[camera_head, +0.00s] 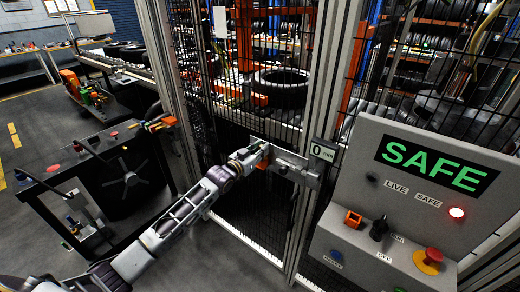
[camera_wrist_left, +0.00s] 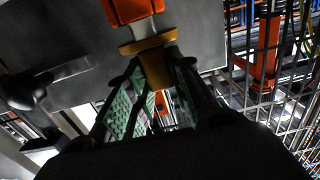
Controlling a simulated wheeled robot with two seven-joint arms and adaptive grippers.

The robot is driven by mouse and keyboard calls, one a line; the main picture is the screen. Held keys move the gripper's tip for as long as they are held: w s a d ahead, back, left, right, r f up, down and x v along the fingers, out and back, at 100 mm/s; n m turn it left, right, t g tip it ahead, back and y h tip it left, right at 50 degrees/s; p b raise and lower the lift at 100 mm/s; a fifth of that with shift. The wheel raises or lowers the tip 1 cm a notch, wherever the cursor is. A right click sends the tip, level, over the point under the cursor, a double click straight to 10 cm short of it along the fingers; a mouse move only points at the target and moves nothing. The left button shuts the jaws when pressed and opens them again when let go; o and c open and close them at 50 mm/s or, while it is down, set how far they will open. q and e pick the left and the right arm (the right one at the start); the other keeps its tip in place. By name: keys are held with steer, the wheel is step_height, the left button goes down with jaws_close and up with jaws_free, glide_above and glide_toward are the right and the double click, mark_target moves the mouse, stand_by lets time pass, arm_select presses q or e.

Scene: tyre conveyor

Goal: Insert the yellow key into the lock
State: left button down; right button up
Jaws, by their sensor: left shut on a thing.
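My left gripper (camera_head: 262,154) reaches up from the lower left to the silver latch housing (camera_head: 292,167) on the cage gate. In the left wrist view the green-padded fingers (camera_wrist_left: 155,95) are closed around a yellow-gold key (camera_wrist_left: 153,62). A pale metal piece lies between the key and an orange-red block (camera_wrist_left: 130,10) beyond it. I cannot tell how far the key reaches into the lock. In the head view the key is too small and covered to make out. My right gripper is not in view.
The control panel (camera_head: 350,150) stands at right with a green SAFE display (camera_head: 437,166), an orange part (camera_head: 352,219), a black switch (camera_head: 378,230) and a red stop button (camera_head: 429,258). Mesh fencing with tyres lies behind. A dark cart (camera_head: 50,190) stands left, with open floor around it.

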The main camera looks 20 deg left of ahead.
arm_select(q)
steer(key=shift+f, duration=0.5)
steer(key=c, duration=1.2)
jaws_free()
steer(key=shift+o, duration=0.2)
steer(key=v, duration=1.2)
steer(key=shift+m, duration=0.4)
